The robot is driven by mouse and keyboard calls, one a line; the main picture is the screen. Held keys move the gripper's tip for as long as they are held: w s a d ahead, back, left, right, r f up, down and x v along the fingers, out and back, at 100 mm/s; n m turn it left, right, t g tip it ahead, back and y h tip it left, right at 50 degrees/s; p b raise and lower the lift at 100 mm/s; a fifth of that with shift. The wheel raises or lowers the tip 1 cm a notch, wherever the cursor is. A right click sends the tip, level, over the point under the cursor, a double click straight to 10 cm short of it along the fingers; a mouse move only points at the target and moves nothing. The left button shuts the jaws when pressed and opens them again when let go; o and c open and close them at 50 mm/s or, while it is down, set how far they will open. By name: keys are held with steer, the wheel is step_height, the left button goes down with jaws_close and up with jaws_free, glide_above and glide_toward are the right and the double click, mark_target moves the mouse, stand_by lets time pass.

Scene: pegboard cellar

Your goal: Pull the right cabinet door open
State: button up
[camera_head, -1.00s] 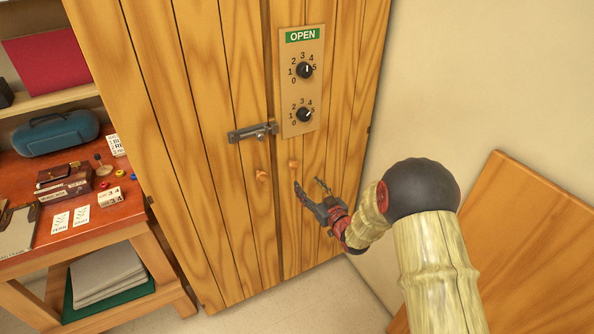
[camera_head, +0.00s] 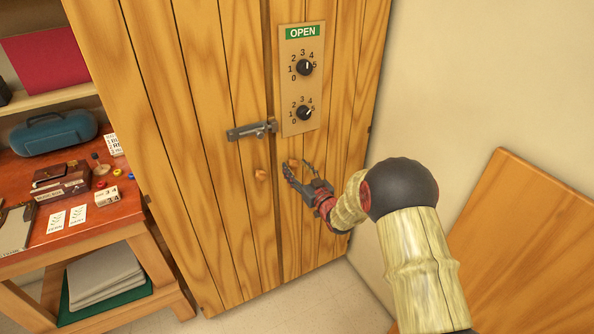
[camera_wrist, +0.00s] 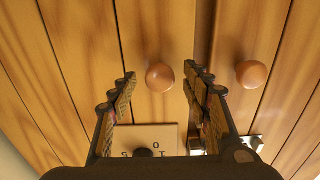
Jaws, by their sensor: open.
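The right cabinet door (camera_head: 340,110) is wooden and stands shut beside the left door (camera_head: 215,150). Its small round wooden knob (camera_head: 293,162) is partly hidden by my gripper (camera_head: 298,172) in the head view. In the wrist view, this knob (camera_wrist: 160,76) shows between the two open fingers (camera_wrist: 158,82), with a visible gap on each side. My gripper is open and holds nothing. The left door's knob (camera_head: 261,175) is outside the fingers; it also shows at the right in the wrist view (camera_wrist: 252,74).
A metal slide bolt (camera_head: 252,130) sits at the seam above the knobs. A panel (camera_head: 290,90) with two dials and a green OPEN sign is on the right door. A workbench (camera_head: 95,235) stands left; a wooden board (camera_head: 520,240) leans at the right wall.

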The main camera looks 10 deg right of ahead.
steer(key=shift+c, duration=0.4)
steer(key=c, duration=1.1)
jaws_close()
